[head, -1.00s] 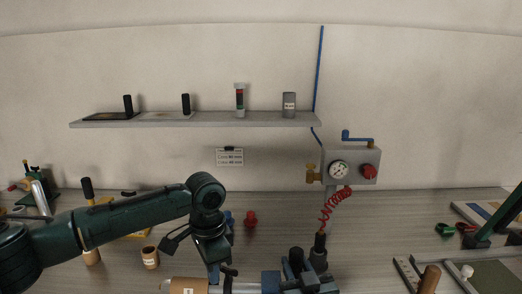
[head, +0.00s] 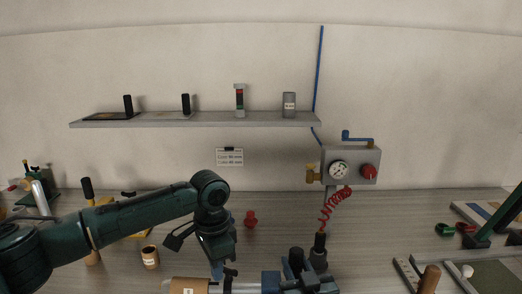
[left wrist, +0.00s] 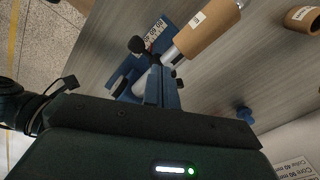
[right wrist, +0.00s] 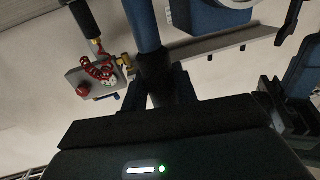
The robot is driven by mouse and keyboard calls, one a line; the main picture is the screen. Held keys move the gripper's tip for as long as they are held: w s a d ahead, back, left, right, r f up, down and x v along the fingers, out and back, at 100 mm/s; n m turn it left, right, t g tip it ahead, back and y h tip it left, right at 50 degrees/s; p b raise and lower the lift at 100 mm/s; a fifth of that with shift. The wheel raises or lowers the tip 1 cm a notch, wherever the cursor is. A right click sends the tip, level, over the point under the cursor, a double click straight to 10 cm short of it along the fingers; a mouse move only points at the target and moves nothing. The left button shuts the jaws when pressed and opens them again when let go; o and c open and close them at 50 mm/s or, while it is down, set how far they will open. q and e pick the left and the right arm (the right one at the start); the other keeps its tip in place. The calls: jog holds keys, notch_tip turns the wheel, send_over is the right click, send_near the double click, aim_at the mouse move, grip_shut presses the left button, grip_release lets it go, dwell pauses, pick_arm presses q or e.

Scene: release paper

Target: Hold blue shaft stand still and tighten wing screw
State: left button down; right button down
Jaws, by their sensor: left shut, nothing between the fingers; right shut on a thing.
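The blue shaft stand (head: 271,282) is at the bottom of the head view, cut off by the frame edge; it also shows in the left wrist view (left wrist: 122,78). A pale shaft with a brown core (head: 190,286) lies to its left. A dark knob (left wrist: 137,44), apparently the wing screw, shows beside the stand. My left gripper (left wrist: 160,72) is shut and empty, close over the shaft; in the head view it points down (head: 218,270). My right gripper (right wrist: 157,88) is shut on a dark part below a blue post (right wrist: 141,25), apparently the stand's. Its contact is partly hidden.
A black tool with a red coiled hose (head: 319,250) stands behind the stand. A brown-handled tool (head: 429,278) is at right. Bench between the red peg and hose is clear.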

pick_arm(q)
jog(key=shift+w+a, duration=0.25)
dwell(0.4)
jog(key=shift+w+a, duration=0.3)
jog(key=shift+w, duration=0.35)
jog(key=shift+w, duration=0.2)
jog(key=shift+a, duration=0.15)
jog(key=shift+a+r, duration=0.1)
jog(key=shift+a, duration=0.2)
notch_tip(320, 180, up, 6)
jog(key=shift+f, duration=0.1)
dwell(0.6)
